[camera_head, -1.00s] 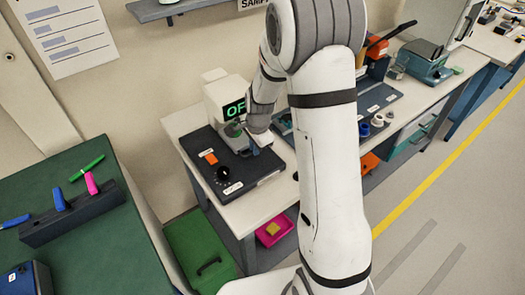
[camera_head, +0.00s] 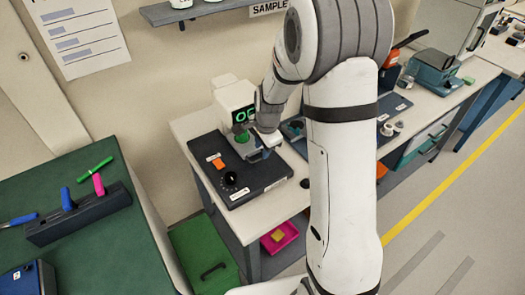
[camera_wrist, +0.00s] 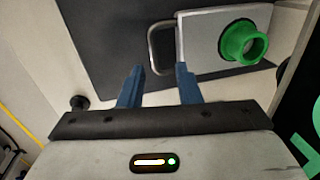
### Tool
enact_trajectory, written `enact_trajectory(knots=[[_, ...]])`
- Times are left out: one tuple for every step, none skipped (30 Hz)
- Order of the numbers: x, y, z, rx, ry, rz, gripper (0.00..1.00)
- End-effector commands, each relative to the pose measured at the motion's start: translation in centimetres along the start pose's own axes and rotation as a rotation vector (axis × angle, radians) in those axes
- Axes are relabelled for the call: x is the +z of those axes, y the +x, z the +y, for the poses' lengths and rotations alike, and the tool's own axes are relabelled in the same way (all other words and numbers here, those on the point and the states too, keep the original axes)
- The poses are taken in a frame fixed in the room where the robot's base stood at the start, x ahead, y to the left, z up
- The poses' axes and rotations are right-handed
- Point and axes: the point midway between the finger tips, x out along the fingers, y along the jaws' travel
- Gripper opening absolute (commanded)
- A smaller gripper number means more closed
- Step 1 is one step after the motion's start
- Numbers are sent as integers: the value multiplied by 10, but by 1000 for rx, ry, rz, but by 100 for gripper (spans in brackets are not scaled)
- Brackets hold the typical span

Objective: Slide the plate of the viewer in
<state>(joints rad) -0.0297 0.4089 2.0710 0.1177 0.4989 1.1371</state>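The viewer (camera_head: 232,97) is a white box with a lit green display, at the back of a dark base panel (camera_head: 225,160). In the wrist view its plate (camera_wrist: 205,35) is pale grey, with a green ring (camera_wrist: 243,42) on it and a grey loop handle (camera_wrist: 153,48) at its left edge. My gripper (camera_wrist: 158,71) is open, its two blue fingers apart. The near end of the handle shows at the gap between the fingertips; I cannot tell whether they touch it. In the head view my gripper (camera_head: 268,145) is at the viewer's front right, partly hiding the plate.
The base panel carries an orange switch (camera_head: 218,162) and a black knob (camera_head: 230,178). A dark board with small parts (camera_head: 387,129) lies to the right on the bench. A green table (camera_head: 90,235) stands at left, and a pink tray (camera_head: 280,238) sits below the bench.

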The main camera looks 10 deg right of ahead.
Motion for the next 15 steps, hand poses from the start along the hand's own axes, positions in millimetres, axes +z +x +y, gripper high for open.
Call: enact_trajectory(knots=[[0, -9, -1, -4, 0, 2, 31], [-1, -14, -1, -5, 0, 2, 31], [0, -21, -1, -4, 0, 1, 31], [-1, -26, -1, -4, 0, 1, 31], [0, -30, 0, -3, 0, 1, 31], [-1, -36, -1, -3, -1, 1, 31], [-1, -40, -1, -3, -1, 1, 31], [-1, -43, -1, -2, -1, 1, 31], [-1, -47, -1, -2, -1, 1, 31], [-1, -50, -1, -2, -1, 1, 31], [-1, -52, -1, -1, -1, 1, 31], [-1, -53, -1, 0, -1, 0, 31], [-1, -54, 0, 1, -1, 0, 31], [-1, -55, 0, 1, -1, 0, 31], [0, -55, 0, 1, -1, 0, 31]])
